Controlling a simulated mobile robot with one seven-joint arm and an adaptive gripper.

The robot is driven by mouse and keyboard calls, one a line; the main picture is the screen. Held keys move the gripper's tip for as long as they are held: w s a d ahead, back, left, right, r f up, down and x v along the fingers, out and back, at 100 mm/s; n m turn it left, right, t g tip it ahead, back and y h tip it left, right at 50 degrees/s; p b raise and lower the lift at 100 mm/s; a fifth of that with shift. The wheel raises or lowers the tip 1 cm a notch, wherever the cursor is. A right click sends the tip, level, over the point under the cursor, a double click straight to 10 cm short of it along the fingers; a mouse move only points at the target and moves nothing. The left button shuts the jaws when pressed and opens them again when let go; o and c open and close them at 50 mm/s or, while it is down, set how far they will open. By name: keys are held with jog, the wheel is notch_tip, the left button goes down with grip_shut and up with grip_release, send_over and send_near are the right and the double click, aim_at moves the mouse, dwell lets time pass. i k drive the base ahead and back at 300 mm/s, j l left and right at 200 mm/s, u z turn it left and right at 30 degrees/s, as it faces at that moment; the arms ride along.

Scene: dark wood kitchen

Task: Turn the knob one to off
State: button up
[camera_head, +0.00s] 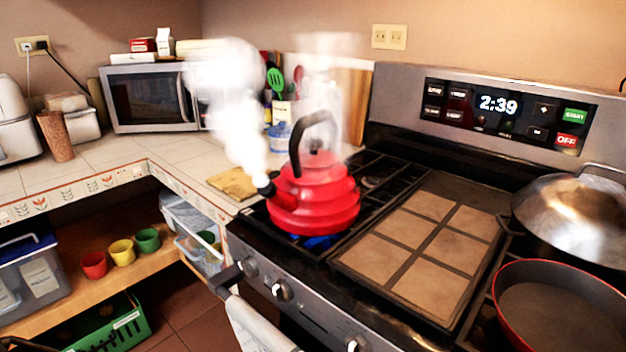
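The stove's front panel (310,310) carries a row of knobs. The leftmost knob (248,267) is at the panel's left end, a second knob (281,290) is right of it, and a third (355,343) is at the bottom edge. I cannot tell from labels which is knob one. A red kettle (315,200) stands on the front left burner, with a blue flame (318,242) under it and steam rising. No gripper of mine is clearly visible.
An oven handle (225,278) with a hanging towel (258,328) juts out below the knobs. A griddle (425,245), a lidded pot (575,215) and a red pan (560,315) are to the right. A dark shape at the bottom left corner is unclear.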

aim_at(250, 267)
jog(key=j+u, duration=0.4)
jog(key=j, duration=0.15)
jog(key=i+j+u, duration=0.15)
jog(key=j+u, duration=0.3)
jog(key=j, duration=0.15)
